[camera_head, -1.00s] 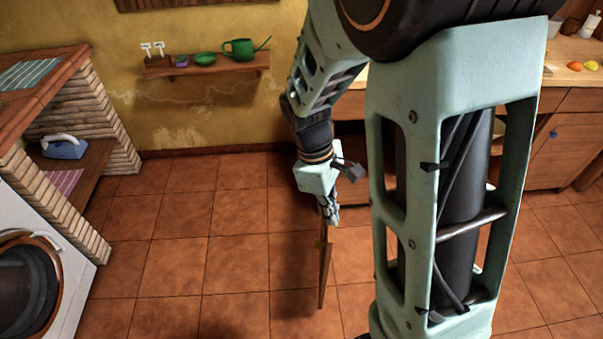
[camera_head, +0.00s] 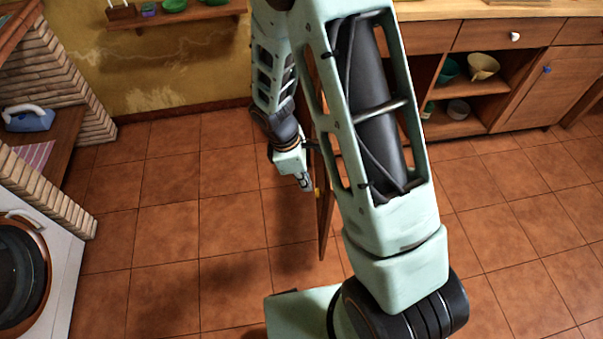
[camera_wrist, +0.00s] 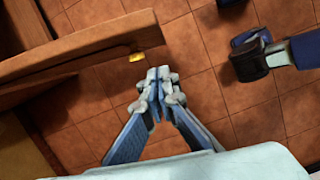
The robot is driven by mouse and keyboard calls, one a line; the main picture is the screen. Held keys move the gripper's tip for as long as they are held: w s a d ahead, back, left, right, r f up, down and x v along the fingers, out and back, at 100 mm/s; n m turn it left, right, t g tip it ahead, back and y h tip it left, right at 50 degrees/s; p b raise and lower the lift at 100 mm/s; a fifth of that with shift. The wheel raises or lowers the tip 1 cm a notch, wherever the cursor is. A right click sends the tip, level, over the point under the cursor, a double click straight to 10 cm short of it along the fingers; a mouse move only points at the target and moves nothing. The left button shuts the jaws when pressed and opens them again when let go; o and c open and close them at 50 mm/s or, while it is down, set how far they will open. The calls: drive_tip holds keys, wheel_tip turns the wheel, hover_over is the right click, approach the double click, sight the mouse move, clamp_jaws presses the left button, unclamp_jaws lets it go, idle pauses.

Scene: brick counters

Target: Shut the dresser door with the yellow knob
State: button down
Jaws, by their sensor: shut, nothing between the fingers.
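The wooden dresser door (camera_head: 325,215) stands open, seen nearly edge-on, jutting out from the dresser (camera_head: 475,122) over the floor. Its yellow knob (camera_head: 317,191) is on the left face. My gripper (camera_head: 306,185) is shut and empty, on the left side of the door close to the knob. In the wrist view the door (camera_wrist: 75,52) crosses the upper left, with the yellow knob (camera_wrist: 136,57) just up and left of my closed fingertips (camera_wrist: 158,76). I cannot tell whether they touch. My arm hides the door's hinge side.
A door with a blue knob (camera_head: 547,70) is at the right of the dresser, beside open shelves with bowls (camera_head: 483,66). A white washing machine (camera_head: 40,262) and brick counter (camera_head: 70,85) stand at the left. The tiled floor between is clear.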

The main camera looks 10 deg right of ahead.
drive_tip(key=shift+s+d+f, duration=0.1)
drive_tip(key=shift+d+f, duration=0.2)
drive_tip(key=shift+d, duration=0.45)
drive_tip(key=shift+s+d+f, duration=0.15)
drive_tip(key=shift+d+f, duration=0.2)
drive_tip(key=shift+d, duration=0.35)
drive_tip(key=shift+s+d+f, duration=0.1)
drive_tip(key=shift+d+f, duration=0.2)
drive_tip(key=shift+d, duration=0.45)
